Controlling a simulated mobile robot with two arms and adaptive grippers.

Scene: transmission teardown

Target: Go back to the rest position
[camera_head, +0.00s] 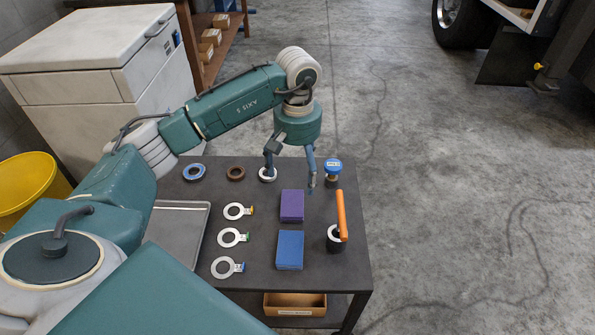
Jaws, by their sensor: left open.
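My left gripper (289,183) hangs over the back part of the dark table (345,262), fingers spread and pointing down. It is open, with nothing seen between its fingers. One finger is close to a white ring (268,174); I cannot tell whether they touch. The other finger is left of a blue-capped jar (333,172). My left arm reaches in from the left, its elbow high above the table. My right gripper is not in view.
The table bears a blue ring (194,172), a brown ring (236,173), several tagged rings (230,237), a purple box (292,205), a blue box (290,249), an orange-handled tool (341,215) and a metal tray (197,222). A white cabinet (80,60) stands behind left.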

